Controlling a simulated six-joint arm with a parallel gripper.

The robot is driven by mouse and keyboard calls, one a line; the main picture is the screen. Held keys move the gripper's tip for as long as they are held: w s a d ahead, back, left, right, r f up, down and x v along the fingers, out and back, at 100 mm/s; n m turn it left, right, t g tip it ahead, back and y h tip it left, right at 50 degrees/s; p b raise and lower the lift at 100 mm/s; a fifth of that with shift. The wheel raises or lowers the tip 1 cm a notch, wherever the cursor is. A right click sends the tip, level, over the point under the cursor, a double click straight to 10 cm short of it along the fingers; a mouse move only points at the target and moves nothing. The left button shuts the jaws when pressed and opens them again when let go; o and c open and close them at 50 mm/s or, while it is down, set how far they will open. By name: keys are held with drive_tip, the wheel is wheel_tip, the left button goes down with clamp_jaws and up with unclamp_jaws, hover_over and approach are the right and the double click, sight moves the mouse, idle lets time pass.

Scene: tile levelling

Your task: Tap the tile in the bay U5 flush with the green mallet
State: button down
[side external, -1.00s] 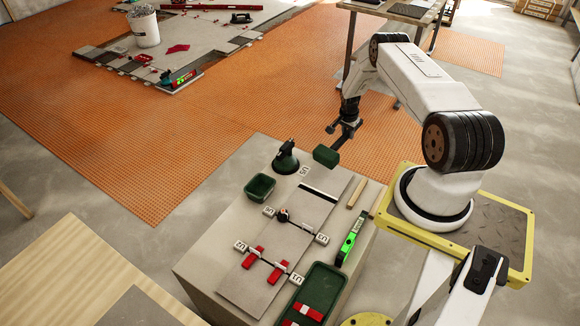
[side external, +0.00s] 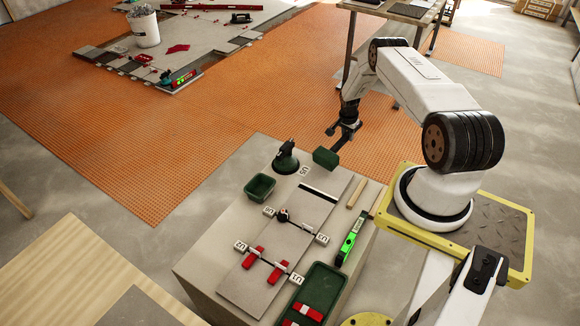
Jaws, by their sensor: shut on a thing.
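The green mallet's dark green head (side external: 325,157) hangs over the far end of the workbench. My gripper (side external: 344,132) is above it, shut on the mallet's dark handle, of which little shows. The label U5 (side external: 304,171) lies at the far end of the tile row, left of the far tile (side external: 328,181). The mallet head is above and beyond this tile, apparently apart from it. Whether the tile stands proud or flush is too small to tell.
A dark green suction cup (side external: 286,160) and a green bin (side external: 260,187) stand left of the tiles. Red clips (side external: 277,272) sit on nearer tiles.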

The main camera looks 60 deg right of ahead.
drive_tip(key=shift+r, duration=0.35)
idle(0.3)
drive_tip(key=shift+f, duration=2.3)
drive_tip(key=shift+r, duration=2.65)
drive_tip(key=s+r, duration=0.4)
drive_tip(key=s, duration=0.2)
drive_tip(key=shift+r, duration=0.35)
drive_tip(key=shift+f, duration=0.1)
drive_tip(key=shift+f, duration=2.65)
